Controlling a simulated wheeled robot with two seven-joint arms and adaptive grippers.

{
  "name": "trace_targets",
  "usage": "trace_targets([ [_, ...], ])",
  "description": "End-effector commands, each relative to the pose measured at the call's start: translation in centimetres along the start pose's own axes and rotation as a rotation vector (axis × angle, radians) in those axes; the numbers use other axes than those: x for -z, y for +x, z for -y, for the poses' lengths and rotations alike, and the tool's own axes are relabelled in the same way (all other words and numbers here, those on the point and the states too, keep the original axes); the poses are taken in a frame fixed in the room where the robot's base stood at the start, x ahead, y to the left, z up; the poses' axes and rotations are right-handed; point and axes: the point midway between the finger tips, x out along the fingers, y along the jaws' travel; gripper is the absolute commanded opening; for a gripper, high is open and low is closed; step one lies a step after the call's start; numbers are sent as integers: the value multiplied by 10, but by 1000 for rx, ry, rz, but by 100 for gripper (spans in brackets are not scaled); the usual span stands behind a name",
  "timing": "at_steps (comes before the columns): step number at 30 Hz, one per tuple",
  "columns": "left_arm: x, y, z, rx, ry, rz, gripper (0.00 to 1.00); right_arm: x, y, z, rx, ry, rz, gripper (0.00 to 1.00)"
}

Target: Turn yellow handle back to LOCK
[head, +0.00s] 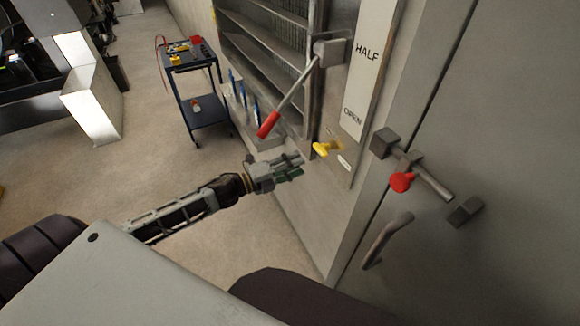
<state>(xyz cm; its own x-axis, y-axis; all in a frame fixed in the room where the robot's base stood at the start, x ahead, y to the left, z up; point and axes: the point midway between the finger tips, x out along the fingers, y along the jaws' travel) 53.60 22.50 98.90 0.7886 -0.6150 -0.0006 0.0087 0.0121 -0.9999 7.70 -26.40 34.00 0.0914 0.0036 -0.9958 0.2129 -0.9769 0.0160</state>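The yellow handle (325,149) is a small knob on the grey cabinet front, right of centre. Small label plates sit beside it, with lettering too small to read. My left gripper (296,167) is just left of and slightly below the yellow handle, apart from it in the picture. Its fingers point right, towards the cabinet, and look spread with nothing between them. My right gripper is out of the picture.
A lever with a red grip (268,124) slants down above my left gripper. A red knob (402,182) on a latch bar and a curved door handle (386,240) are to the right.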

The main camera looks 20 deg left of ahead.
Motion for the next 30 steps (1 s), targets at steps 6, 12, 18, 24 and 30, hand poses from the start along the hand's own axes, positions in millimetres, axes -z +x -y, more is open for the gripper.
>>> trace_targets([
  [6,0,-9,0,-1,0,0,35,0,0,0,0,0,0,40],
  [12,1,-12,0,0,1,-1,35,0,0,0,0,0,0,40],
  [18,0,-12,0,0,1,-1,35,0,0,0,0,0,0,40],
  [24,0,-12,0,0,1,-1,35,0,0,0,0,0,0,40],
  [30,0,-12,0,0,-9,-1,35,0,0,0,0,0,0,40],
])
